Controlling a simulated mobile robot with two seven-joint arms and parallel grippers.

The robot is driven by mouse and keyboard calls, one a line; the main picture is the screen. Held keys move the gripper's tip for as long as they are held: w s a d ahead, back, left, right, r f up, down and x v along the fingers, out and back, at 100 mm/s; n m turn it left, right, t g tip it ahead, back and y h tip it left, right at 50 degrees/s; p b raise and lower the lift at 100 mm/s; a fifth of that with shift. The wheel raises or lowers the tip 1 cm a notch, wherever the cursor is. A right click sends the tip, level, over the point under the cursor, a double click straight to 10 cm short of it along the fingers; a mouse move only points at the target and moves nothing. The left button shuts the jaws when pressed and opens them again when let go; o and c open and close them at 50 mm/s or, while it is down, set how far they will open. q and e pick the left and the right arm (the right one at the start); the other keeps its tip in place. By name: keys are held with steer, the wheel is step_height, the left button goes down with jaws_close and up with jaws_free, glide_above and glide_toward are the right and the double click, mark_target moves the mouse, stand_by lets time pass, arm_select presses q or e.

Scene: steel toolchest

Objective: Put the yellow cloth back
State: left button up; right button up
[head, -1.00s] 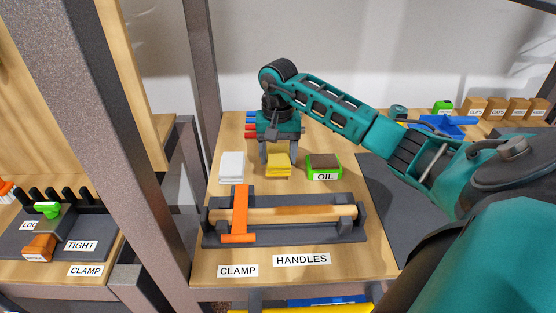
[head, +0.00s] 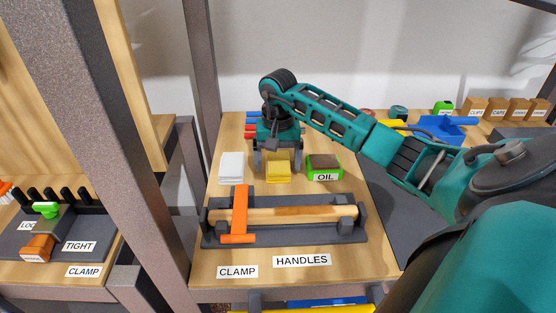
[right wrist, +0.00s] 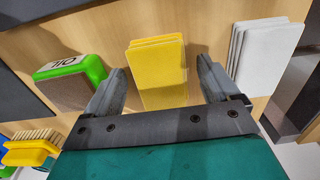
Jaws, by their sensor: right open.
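The yellow cloth (head: 278,170) is a small folded stack lying on the wooden shelf, between a white cloth stack (head: 232,168) and a green-rimmed tray labelled OIL (head: 324,168). My right gripper (head: 277,163) is open, with its fingers spread on either side of the yellow cloth in the head view. In the right wrist view the yellow cloth (right wrist: 158,70) lies between the open fingers (right wrist: 162,82) and reaches out beyond them; I see no contact. My left gripper is not in view.
An orange clamp (head: 239,215) lies across a wooden handle (head: 290,213) in a dark rack in front. Red and blue items (head: 251,125) stand behind my gripper. A dark mat (head: 385,205) lies to the right. A grey post (head: 202,70) rises at the left.

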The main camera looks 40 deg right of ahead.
mark_target(278, 165)
steer(key=shift+r, duration=0.2)
step_height(278, 165, up, 12)
steer(key=p, duration=0.2)
stand_by(0.3)
steer(key=shift+f, duration=0.1)
